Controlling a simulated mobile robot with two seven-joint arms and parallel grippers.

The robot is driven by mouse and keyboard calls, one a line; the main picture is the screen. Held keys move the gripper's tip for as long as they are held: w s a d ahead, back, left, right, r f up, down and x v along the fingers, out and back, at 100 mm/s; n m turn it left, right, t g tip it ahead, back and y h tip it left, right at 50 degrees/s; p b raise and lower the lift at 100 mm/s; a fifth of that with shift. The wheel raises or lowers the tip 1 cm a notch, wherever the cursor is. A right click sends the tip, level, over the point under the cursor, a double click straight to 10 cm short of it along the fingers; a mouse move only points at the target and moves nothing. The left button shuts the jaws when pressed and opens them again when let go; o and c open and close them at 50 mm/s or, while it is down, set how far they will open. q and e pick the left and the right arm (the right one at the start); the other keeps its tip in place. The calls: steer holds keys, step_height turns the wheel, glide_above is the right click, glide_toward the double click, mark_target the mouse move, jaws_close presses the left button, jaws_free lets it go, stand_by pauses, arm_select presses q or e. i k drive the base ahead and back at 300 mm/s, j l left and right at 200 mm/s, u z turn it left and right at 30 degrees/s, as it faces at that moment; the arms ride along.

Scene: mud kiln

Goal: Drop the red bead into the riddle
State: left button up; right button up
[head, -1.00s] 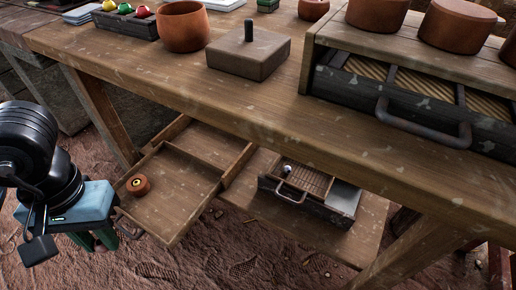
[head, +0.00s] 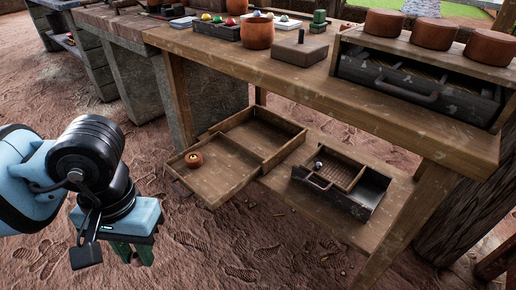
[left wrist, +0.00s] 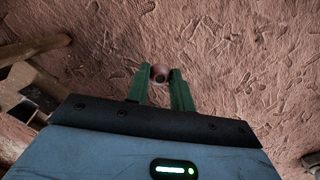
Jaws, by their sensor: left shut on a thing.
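My left gripper (head: 132,252) is low at the left in the head view, above the ground and away from the bench. In the left wrist view its green fingers (left wrist: 160,88) are shut on a small reddish-brown round thing (left wrist: 160,73); I cannot tell for sure whether it is a bead. A red bead (head: 230,21) shows with a yellow and a green one in the dark tray on the bench. A mesh-bottomed box (head: 340,171), which looks like the riddle, sits on the lower shelf with a grey ball (head: 318,165) at its left. My right gripper is not in view.
A clay pot (head: 258,33) and a handled block (head: 299,49) stand on the bench. The bench edge (head: 330,92) overhangs the shelf. The ground at front is clear.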

mark_target(346, 166)
steer(key=k, duration=0.4)
steer(key=z, duration=1.7)
steer(key=j, duration=1.85)
steer(key=k, duration=0.05)
